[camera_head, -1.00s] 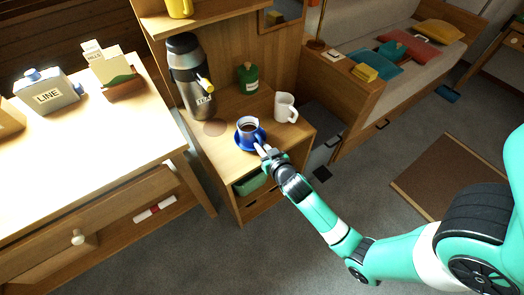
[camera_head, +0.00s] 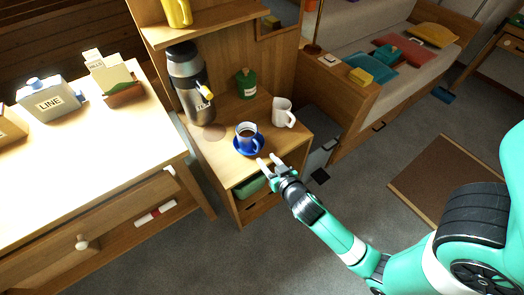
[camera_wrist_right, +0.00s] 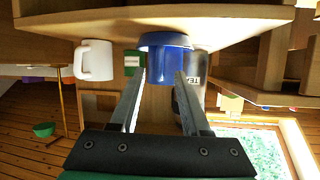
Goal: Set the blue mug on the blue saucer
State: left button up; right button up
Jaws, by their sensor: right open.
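The blue mug (camera_head: 247,138) with dark liquid in it stands upright on the blue saucer (camera_head: 241,151) on the wooden cabinet top. Its handle faces my right gripper (camera_head: 268,160). That gripper is open and empty, just off the cabinet's front edge, with a small gap between its fingertips and the saucer. In the right wrist view, which is upside down, the mug (camera_wrist_right: 165,66) shows beyond and between the two open fingers, and the saucer (camera_wrist_right: 166,39) lies against the cabinet top. My left gripper is not in view.
A white mug (camera_head: 284,112) stands right of the saucer. Behind are a tall tea flask (camera_head: 187,84) and a green canister (camera_head: 246,84). A desk (camera_head: 120,150) with boxes is at left. Open floor lies in front of the cabinet.

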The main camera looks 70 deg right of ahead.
jog(key=v, duration=0.5)
jog(key=shift+s+a+r+p, duration=0.1)
jog(key=shift+s+a+p, duration=0.1)
jog(key=shift+p, duration=0.15)
jog(key=w+a+r+n+t+y, duration=0.1)
jog(key=w+a+r+t, duration=0.2)
jog(key=w+r, duration=0.5)
jog(key=w+a+r+n+t+y, duration=0.1)
jog(key=w+a+r+t, duration=0.2)
jog(key=r, duration=1)
jog(key=w+a+r+n+t+y, duration=0.1)
jog(key=w+a+r+t, duration=0.25)
jog(key=w+r, duration=0.45)
jog(key=s+a+r+n+t+y, duration=0.2)
jog(key=s+a+r, duration=0.1)
jog(key=r, duration=0.6)
jog(key=s+a+r+n+t+y, duration=0.2)
jog(key=s+a+r+t+y, duration=0.1)
jog(key=r, duration=0.7)
jog(key=s+a+r+n+t+y, duration=0.2)
jog(key=s+a+r+y, duration=0.1)
jog(key=r, duration=0.6)
jog(key=shift+s+a+r+n+t, duration=0.2)
jog(key=shift+r+n+t, duration=0.1)
jog(key=shift+n+t, duration=0.1)
